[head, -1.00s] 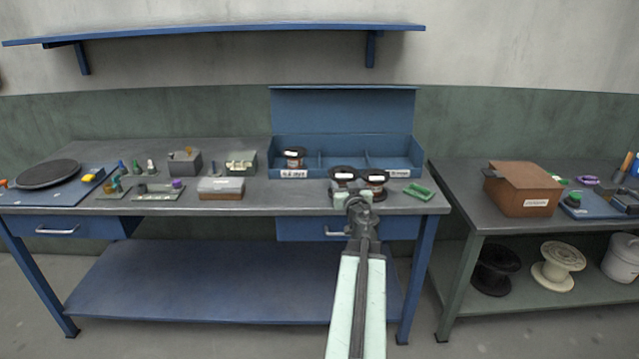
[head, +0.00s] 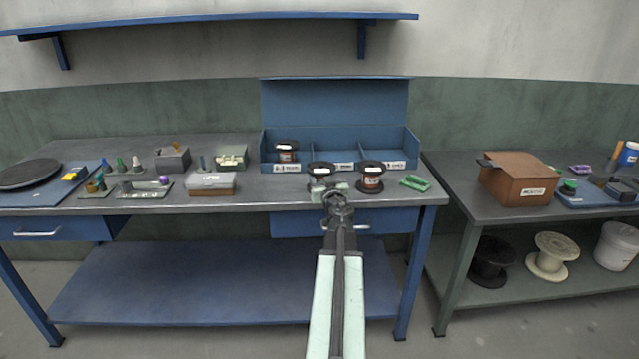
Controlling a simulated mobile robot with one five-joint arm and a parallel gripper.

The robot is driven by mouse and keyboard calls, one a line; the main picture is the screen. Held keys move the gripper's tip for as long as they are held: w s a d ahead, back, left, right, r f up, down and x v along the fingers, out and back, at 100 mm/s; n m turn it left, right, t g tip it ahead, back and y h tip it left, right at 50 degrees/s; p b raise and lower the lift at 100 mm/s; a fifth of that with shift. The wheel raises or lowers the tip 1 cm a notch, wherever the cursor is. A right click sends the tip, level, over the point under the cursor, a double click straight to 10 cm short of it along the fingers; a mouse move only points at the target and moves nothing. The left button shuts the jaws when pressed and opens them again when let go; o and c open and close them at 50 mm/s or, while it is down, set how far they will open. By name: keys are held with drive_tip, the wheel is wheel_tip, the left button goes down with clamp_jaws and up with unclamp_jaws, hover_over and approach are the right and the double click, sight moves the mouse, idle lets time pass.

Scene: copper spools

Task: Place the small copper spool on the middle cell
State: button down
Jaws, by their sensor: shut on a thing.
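My gripper (head: 326,189) is shut on a dark-rimmed copper spool (head: 321,169) with a white label. It holds the spool in front of the blue divided bin (head: 416,150), near the border between its left and middle cells. The middle cell (head: 335,140) looks empty, though the held spool covers part of its front. Another copper spool (head: 370,178) stands on the bench in front of the right cell, apart from the held one. A third spool (head: 287,151) sits in the left cell. Which spool is smallest is hard to judge.
Small boxes (head: 211,184) and bottles (head: 136,163) stand to the left. The right bench carries a brown box (head: 518,181). The right cell (head: 385,140) looks empty.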

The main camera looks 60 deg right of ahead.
drive_tip(key=shift+r, duration=0.1)
drive_tip(key=shift+f, duration=0.25)
drive_tip(key=c, duration=0.6)
unclamp_jaws()
drive_tip(key=shift+o, duration=0.2)
